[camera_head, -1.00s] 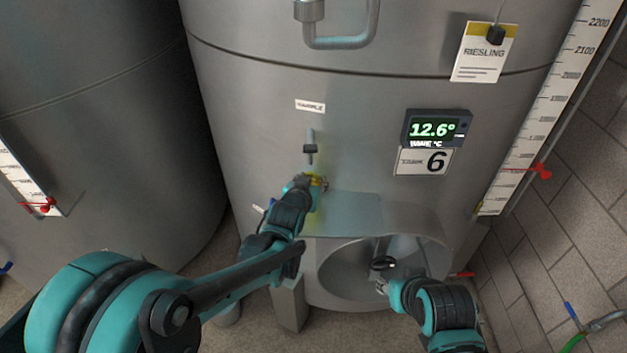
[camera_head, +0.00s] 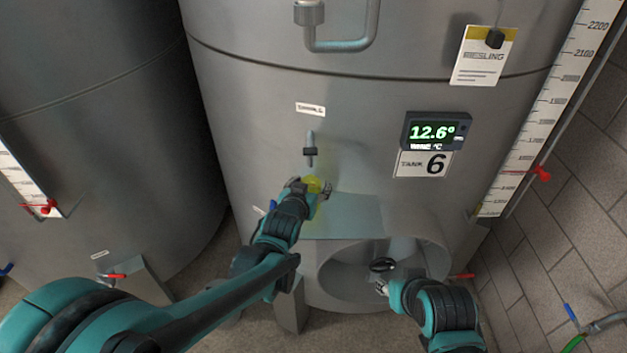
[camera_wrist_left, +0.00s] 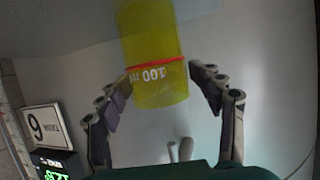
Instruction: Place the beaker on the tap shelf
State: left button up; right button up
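The beaker (camera_head: 314,184) holds yellow liquid and stands between the fingers of my left gripper (camera_head: 322,190). In the left wrist view the beaker (camera_wrist_left: 158,60) shows upside down with a red line and a 100 mark. The tap shelf (camera_head: 345,218) is a grey metal plate on the tank, just below and right of the beaker. The beaker's base is hidden, so I cannot tell whether it touches the shelf. My right gripper (camera_head: 381,288) is low, in front of the round opening; its fingers are too small to read.
A small tap (camera_head: 310,150) projects from the tank above the beaker. A display (camera_head: 435,130) and a tank 6 sign (camera_head: 423,164) are to the right. The round opening (camera_head: 340,275) with a dark handwheel (camera_head: 382,265) lies below the shelf. The right part of the shelf is bare.

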pick_arm(q)
jog(key=p+v, duration=0.1)
jog(key=v, duration=0.8)
jog(key=s+a+f+n+g+y, duration=0.1)
jog(key=s+a+f+g, duration=0.1)
jog(key=s+a, duration=0.5)
jog(key=s+a+f+n+g+y, duration=0.2)
jog(key=s+a, duration=0.6)
jog(key=s, duration=0.4)
jog(key=shift+s+a+f+g, duration=0.35)
jog(key=shift+f+g, duration=0.15)
jog(key=shift+g, duration=0.5)
jog(key=shift+d+f, duration=0.1)
notch_tip(320, 180, down, 12)
jog(key=b, duration=1.2)
jog(key=shift+f, duration=0.2)
